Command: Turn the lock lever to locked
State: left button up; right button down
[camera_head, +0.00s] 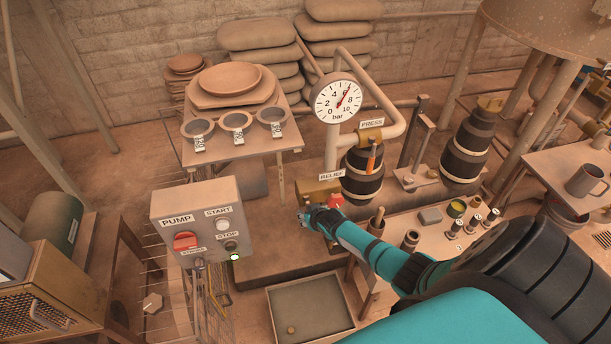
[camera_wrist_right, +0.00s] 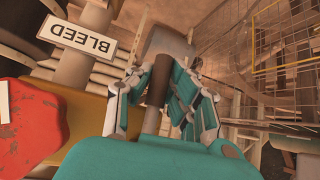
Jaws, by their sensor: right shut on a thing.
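My right gripper (camera_head: 305,216) reaches in from the right in the head view, beside the brass valve block (camera_head: 318,190) under the RELIEF label. In the right wrist view the gripper (camera_wrist_right: 160,95) is shut around a lever with a dark brown grip (camera_wrist_right: 158,83) and a pale shaft. No LOCK label can be read, so I cannot tell whether this is the lock lever. In the head view the gripper hides the lever. A red knob (camera_head: 336,201) sits just right of the gripper. My left gripper is not in view.
A BLEED label (camera_wrist_right: 77,35) is close by in the wrist view. The grey PUMP box (camera_head: 165,237) stands left of the gripper, and a shallow tray (camera_head: 272,310) lies below. A gauge (camera_head: 338,97) rises behind. Small bottles stand on a bench to the right.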

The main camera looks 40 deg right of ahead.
jog(key=shift+r, duration=0.1)
jog(key=c, duration=1.2)
grip_release()
jog(key=shift+d, duration=0.1)
jog(key=shift+s, duration=0.1)
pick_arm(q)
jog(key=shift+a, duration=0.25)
pick_arm(e)
jog(key=v, duration=1.2)
